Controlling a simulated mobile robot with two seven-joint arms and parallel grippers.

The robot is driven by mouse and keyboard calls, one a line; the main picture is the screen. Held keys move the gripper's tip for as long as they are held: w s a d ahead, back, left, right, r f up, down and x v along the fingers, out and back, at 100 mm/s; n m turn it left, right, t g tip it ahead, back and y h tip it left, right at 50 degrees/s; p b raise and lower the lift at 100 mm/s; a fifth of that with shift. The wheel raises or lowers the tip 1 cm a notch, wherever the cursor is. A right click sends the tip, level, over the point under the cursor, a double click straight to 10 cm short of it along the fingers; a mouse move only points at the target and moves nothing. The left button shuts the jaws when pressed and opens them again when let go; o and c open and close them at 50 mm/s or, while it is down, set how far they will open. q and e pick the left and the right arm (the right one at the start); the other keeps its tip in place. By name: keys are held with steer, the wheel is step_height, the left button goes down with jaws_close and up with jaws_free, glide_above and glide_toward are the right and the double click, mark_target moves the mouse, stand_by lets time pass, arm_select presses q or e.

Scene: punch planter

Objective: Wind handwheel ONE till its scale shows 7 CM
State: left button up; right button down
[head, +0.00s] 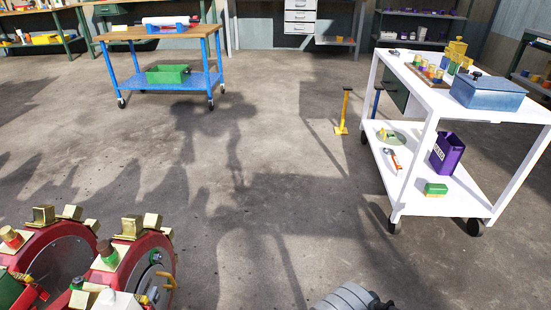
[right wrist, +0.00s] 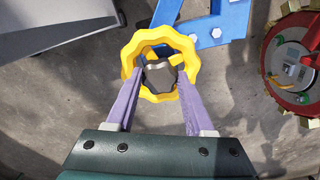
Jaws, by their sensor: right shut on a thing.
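A yellow handwheel (right wrist: 160,37) with a wavy rim and a dark hub shows in the right wrist view. My right gripper (right wrist: 157,78) has its two purple fingers closed on the wheel, one on each side of the hub. No number ONE can be read on it, and no scale or pointer is readable in either view. The handwheel cannot be made out in the head view. My left gripper is not in view.
A blue bracket (right wrist: 223,28) with white bolts is behind the wheel. A red drum (right wrist: 270,60) stands to its right. Red drums (head: 165,262) with brass blocks fill the head view's lower left.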

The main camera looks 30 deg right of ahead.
steer(key=n, duration=0.4)
steer(key=shift+n, duration=0.4)
steer(key=n, duration=0.3)
steer(key=shift+d+n+p, duration=0.1)
steer(key=shift+n+p, duration=0.2)
steer(key=shift+p, duration=0.05)
steer(key=n, duration=0.8)
steer(key=shift+d, duration=0.1)
steer(key=n, duration=0.4)
steer(key=shift+n, duration=0.3)
steer(key=n, duration=0.3)
steer(key=shift+n, duration=0.4)
steer(key=n, duration=0.8)
steer(key=shift+w, duration=0.1)
steer(key=n+b, duration=0.1)
steer(key=n, duration=0.4)
steer(key=shift+f+n, duration=0.1)
steer(key=shift+n, duration=0.2)
steer(key=n+b, duration=0.1)
steer(key=n, duration=0.4)
steer(key=shift+b, duration=0.3)
steer(key=n+b, duration=0.1)
steer(key=n, duration=0.4)
steer(key=shift+n+b, duration=0.3)
steer(key=shift+n, duration=0.1)
steer(key=n+b, duration=0.1)
steer(key=n, duration=0.4)
steer(key=shift+b, duration=0.3)
